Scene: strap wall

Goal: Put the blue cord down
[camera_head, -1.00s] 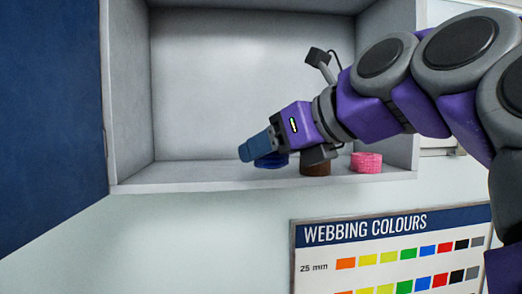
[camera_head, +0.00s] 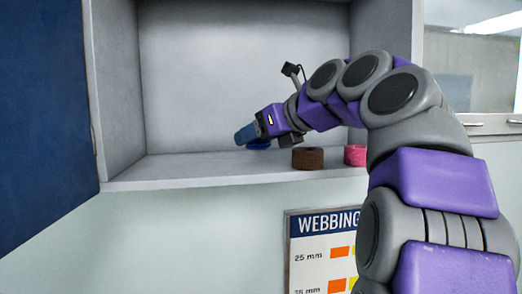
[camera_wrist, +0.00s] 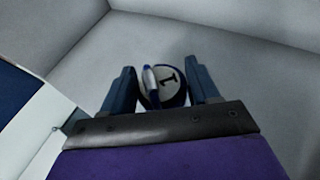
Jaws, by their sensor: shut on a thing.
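The blue cord (camera_head: 259,144) is a dark blue coil at the shelf floor of an open wall cabinet, left of a brown coil. My gripper (camera_head: 245,134) is over it, shut on it, with blue fingers that hide much of it in the head view. I cannot tell whether the cord touches the shelf.
The brown coil (camera_head: 308,158) and a pink coil (camera_head: 355,155) stand on the cabinet shelf (camera_head: 190,168), right of my gripper. The shelf left of the cord is clear. A blue door (camera_head: 45,95) stands at the left. A webbing colours chart (camera_head: 318,255) hangs below.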

